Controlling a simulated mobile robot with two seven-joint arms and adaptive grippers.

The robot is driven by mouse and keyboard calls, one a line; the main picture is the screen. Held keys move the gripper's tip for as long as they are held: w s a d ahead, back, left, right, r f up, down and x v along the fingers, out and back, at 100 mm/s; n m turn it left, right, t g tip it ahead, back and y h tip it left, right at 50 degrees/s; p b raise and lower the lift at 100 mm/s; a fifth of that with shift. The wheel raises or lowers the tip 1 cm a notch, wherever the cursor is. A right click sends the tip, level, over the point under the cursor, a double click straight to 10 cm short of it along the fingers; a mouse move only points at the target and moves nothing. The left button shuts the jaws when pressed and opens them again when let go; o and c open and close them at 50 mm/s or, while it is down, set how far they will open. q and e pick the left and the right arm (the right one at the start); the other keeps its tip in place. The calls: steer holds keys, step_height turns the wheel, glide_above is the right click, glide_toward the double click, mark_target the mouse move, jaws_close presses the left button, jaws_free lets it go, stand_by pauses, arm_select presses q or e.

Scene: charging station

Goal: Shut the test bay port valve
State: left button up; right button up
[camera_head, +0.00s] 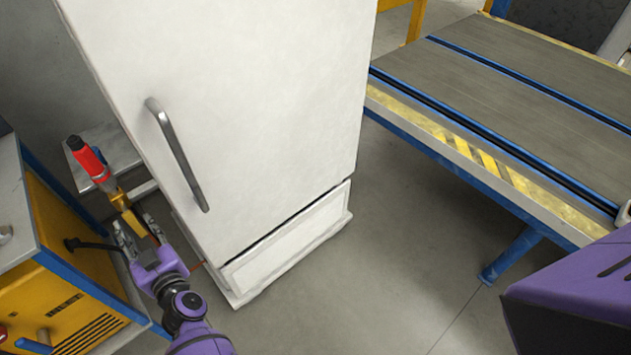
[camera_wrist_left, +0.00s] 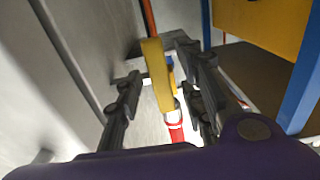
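The valve shows in the camera_head view at left as a red-and-black pipe piece (camera_head: 88,158) with a brass-yellow part (camera_head: 122,200) below it. My left gripper (camera_head: 133,232) is at the lower end of the yellow part, beside the white cabinet. In the left wrist view, the yellow lever (camera_wrist_left: 157,75) stands between the two spread fingers of my left gripper (camera_wrist_left: 160,80), with visible gaps beside it. A red part (camera_wrist_left: 175,130) shows below the lever. Contact with the lever cannot be told. My right gripper is not in view.
A tall white cabinet (camera_head: 240,90) with a grey handle (camera_head: 177,155) stands close to the right of the valve. A yellow unit (camera_head: 75,270) with a blue frame stands at left. A long workbench (camera_head: 540,90) is at right. The floor (camera_head: 390,240) between is clear.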

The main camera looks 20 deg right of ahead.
arm_select(q)
steer(key=shift+x, duration=0.95)
jaws_close()
